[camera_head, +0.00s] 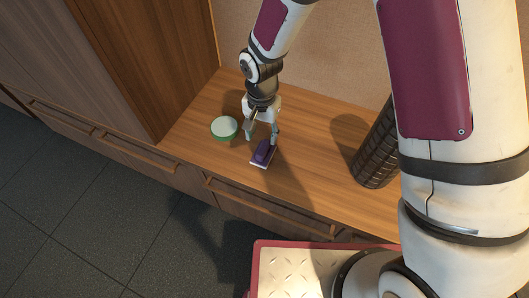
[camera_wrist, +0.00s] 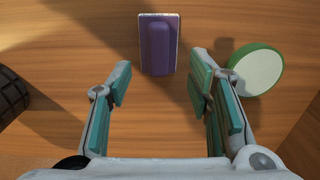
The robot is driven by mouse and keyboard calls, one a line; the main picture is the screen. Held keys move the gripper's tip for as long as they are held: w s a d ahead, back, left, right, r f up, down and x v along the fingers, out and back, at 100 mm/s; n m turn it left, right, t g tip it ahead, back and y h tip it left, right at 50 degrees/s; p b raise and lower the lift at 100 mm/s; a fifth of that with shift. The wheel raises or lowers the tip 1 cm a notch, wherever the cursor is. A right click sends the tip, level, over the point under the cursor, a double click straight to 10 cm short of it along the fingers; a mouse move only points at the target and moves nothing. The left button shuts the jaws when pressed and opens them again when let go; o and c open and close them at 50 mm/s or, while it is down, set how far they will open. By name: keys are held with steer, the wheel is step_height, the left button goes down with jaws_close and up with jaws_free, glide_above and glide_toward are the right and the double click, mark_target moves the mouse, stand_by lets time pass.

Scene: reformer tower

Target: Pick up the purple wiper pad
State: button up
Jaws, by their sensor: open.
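The purple wiper pad (camera_head: 263,153) lies on the wooden counter, with a pale base under its purple top. It also shows in the wrist view (camera_wrist: 157,45) at the top middle, ahead of the fingertips and between their lines. My gripper (camera_head: 262,135) is above the counter, just behind the pad in the head view. In the wrist view my gripper (camera_wrist: 158,80) has its two teal-padded fingers spread wide with nothing between them. The fingers appear apart from the pad.
A green-rimmed round item with a pale top (camera_head: 224,127) stands left of the pad; in the wrist view it (camera_wrist: 256,69) is close beside the right finger. A black ribbed cylinder (camera_head: 377,152) stands at the right. A wooden cabinet (camera_head: 150,60) bounds the left. Counter between pad and cylinder is clear.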

mark_target(263, 147)
steer(key=shift+w+d+f+b, duration=0.1)
steer(key=shift+f+b, duration=0.55)
steer(key=shift+f, duration=1.35)
steer(key=shift+d+f+b, duration=0.1)
steer(key=shift+f+b, duration=0.55)
steer(key=shift+f, duration=1.35)
steer(key=shift+r, duration=0.1)
jaws_close()
